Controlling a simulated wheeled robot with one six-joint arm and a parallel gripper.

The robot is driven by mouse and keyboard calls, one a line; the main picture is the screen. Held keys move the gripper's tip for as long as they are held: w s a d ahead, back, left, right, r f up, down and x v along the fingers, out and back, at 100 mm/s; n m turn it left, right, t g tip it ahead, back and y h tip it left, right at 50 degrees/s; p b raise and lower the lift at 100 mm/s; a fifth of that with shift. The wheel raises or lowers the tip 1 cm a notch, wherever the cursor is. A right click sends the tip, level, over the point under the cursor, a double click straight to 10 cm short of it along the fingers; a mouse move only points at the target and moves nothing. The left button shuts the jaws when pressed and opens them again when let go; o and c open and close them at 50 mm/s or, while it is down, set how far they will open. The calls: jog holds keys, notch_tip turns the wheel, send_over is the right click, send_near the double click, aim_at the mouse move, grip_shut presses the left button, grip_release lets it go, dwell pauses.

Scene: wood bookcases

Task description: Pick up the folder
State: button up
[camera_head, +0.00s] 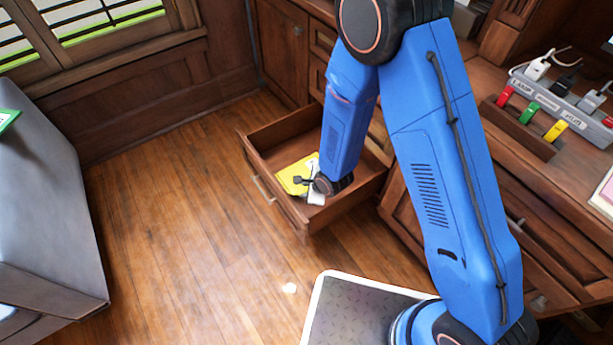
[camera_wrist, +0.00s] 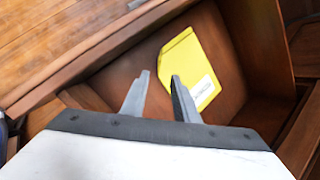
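The yellow folder (camera_head: 294,177) lies inside an open wooden drawer (camera_head: 271,189) in the head view, partly hidden by my arm. In the wrist view the folder (camera_wrist: 191,66) has a white label near one end and lies on the drawer's floor. My gripper (camera_wrist: 160,75) is open, with its two grey fingers apart and nothing between them. The fingers point toward the folder, and the right finger overlaps its near edge in the picture. In the head view my gripper (camera_head: 305,183) is over the drawer, small and partly hidden. I cannot tell whether it touches the folder.
The drawer walls (camera_wrist: 255,40) rise around the folder. A desk with a power strip (camera_head: 570,100) and colored tabs (camera_head: 530,113) stands at the right. A grey sofa-like piece (camera_head: 45,190) is at the left.

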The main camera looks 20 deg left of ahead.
aim_at(295, 194)
jog(key=shift+x, duration=5.85)
jog(key=shift+s, duration=0.1)
jog(key=shift+c, duration=0.3)
grip_shut()
